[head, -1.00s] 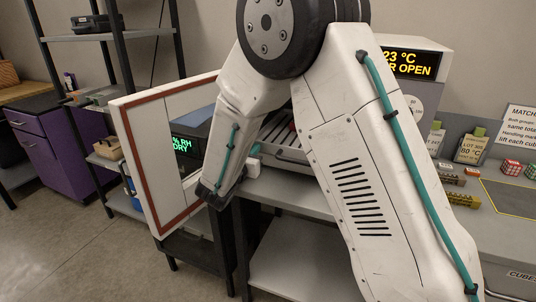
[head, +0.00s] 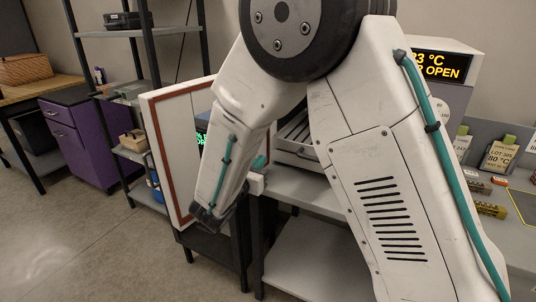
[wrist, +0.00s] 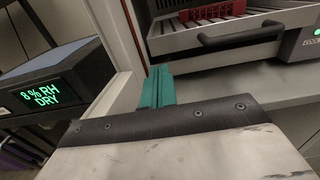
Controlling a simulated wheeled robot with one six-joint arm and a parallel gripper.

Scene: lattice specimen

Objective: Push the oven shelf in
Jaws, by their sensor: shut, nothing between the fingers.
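The oven's wire shelf (head: 296,130) shows behind my arm in the head view, in front of the open oven. In the wrist view the slatted shelf (wrist: 205,35) fills the upper right, with a black handle (wrist: 240,35) on its front and a red block (wrist: 212,12) lying on it. The white oven door (head: 165,150) with a red-brown seal stands open to the left. My gripper (wrist: 158,75) has teal fingers closed together, empty, below and left of the handle and apart from it. In the head view the gripper (head: 261,162) is partly hidden by my arm.
The oven display (head: 440,65) reads OPEN. A grey bench (head: 305,188) lies under the shelf. In the wrist view a dark unit (wrist: 45,95) reading 8 % RH DRY is at left. A purple cabinet (head: 75,140) and floor are at left.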

